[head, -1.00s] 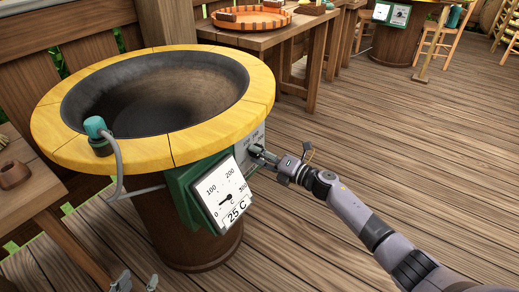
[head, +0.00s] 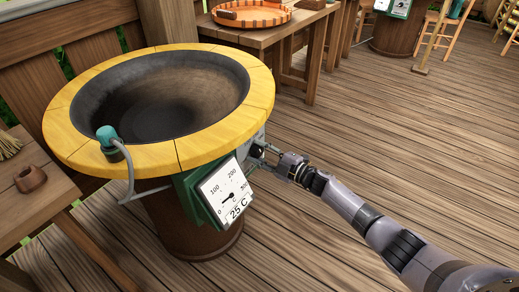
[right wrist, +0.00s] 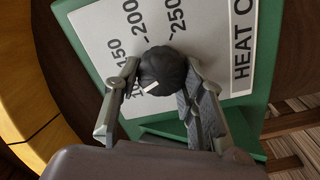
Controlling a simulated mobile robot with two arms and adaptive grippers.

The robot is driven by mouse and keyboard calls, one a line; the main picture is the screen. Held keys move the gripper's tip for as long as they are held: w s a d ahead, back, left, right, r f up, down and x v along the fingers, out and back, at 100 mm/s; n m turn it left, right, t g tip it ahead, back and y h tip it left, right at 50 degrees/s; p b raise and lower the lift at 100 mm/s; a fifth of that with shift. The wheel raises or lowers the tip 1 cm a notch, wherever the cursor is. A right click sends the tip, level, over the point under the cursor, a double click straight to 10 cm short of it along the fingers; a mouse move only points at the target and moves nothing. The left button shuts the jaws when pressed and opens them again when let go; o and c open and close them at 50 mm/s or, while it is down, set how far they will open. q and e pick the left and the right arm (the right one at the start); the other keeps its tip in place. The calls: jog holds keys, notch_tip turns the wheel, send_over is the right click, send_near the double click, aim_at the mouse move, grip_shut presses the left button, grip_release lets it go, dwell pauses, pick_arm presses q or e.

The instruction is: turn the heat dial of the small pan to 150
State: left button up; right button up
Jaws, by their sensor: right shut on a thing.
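The small pan (head: 222,131) is a dark bowl with a yellow segmented rim on a brown round base. Its heat dial (right wrist: 165,66) is a black knob on a white panel (right wrist: 98,32) with a green frame. The dial's white mark points down and left in the right wrist view, near a partly hidden label beginning with 10. The 150, 200 and 250 labels show. My right gripper (head: 264,152) is shut on the dial, with a finger on either side; the panel is mostly hidden in the head view. My left gripper is out of view.
A white gauge (head: 225,191) on the pan's front reads 25 C. A teal-capped grey pipe (head: 127,165) stands at the rim's left. Wooden tables stand at the left (head: 50,196) and behind, with an orange tray (head: 252,14). The floor at right is open.

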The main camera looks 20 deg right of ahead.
jog(key=m+p, duration=0.1)
jog(key=m, duration=0.4)
jog(key=shift+d+r+m+p, duration=0.1)
jog(key=shift+d+m+p, duration=0.05)
jog(key=shift+m+p, duration=0.2)
pick_arm(q)
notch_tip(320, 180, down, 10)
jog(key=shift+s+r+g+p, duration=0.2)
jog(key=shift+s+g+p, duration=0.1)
jog(key=shift+p, duration=0.05)
pick_arm(e)
jog(key=shift+m, duration=1.75)
jog(key=o, duration=1.1)
jog(key=shift+o, duration=0.2)
jog(key=v, duration=1.2)
jog(key=shift+w, duration=0.1)
